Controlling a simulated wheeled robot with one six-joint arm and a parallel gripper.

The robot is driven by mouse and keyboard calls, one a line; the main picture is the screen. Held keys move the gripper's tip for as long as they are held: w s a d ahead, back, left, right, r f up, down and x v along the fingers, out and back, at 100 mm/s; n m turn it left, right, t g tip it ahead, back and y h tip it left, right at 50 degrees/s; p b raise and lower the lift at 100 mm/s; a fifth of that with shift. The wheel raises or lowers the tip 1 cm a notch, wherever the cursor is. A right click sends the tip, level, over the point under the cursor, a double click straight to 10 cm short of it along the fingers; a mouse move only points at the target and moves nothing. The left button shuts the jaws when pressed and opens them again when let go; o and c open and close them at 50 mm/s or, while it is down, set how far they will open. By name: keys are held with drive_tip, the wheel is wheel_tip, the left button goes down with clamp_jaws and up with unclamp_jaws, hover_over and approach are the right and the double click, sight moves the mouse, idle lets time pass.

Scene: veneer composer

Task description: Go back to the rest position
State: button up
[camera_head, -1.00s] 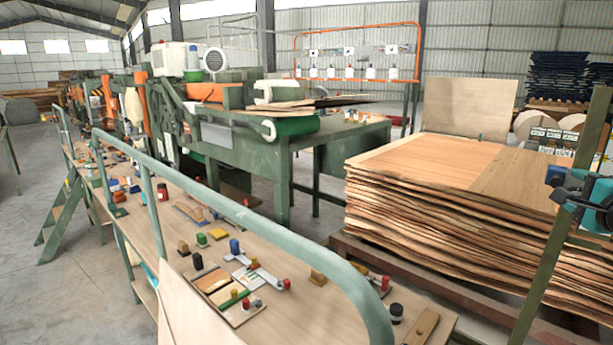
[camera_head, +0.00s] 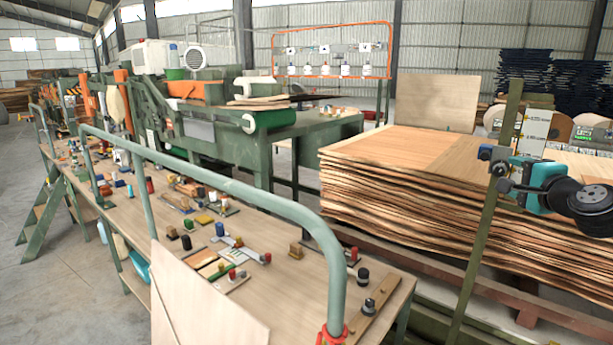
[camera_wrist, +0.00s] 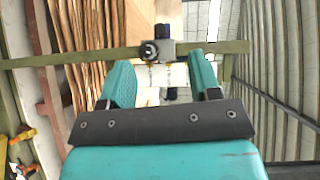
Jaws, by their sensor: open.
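My gripper (camera_head: 512,168) is at the right of the head view, a teal body with black joints behind it. It is beside an upright olive-green post (camera_head: 474,255). In the wrist view my gripper (camera_wrist: 162,72) shows two teal fingers spread apart, with nothing held between them. A small grey and black fitting (camera_wrist: 158,48) on the post, which runs crosswise in that view, shows just beyond the fingertips. I cannot tell whether the fingers touch it.
A green-railed workbench (camera_head: 330,270) with several small coloured knobs and blocks stands in front. A tall stack of veneer sheets (camera_head: 400,190) is behind it, near the post. A green machine (camera_head: 230,135) stands at the back. Bare floor (camera_head: 40,290) lies at the left.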

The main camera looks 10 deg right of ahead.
drive_tip(key=s+a+f+n+g+y, duration=0.15)
drive_tip(key=a+n+g+y, duration=0.45)
drive_tip(key=a, duration=1)
drive_tip(key=s+a+n+g+y, duration=0.2)
drive_tip(key=s+a+n+y, duration=0.15)
drive_tip(key=a+n, duration=0.85)
drive_tip(key=s+a+f+n+g+h, duration=0.1)
drive_tip(key=s+a+n+g, duration=0.3)
drive_tip(key=s, duration=0.7)
drive_tip(key=s+a+f+n+g+h, duration=0.1)
drive_tip(key=s+a+n+g, duration=0.3)
drive_tip(key=s+a, duration=0.4)
drive_tip(key=s+f+g, duration=0.1)
drive_tip(key=s, duration=0.1)
drive_tip(key=shift+s+a, duration=0.35)
drive_tip(key=shift+a, duration=0.05)
drive_tip(key=shift+f+h, duration=0.1)
drive_tip(key=shift+h, duration=0.15)
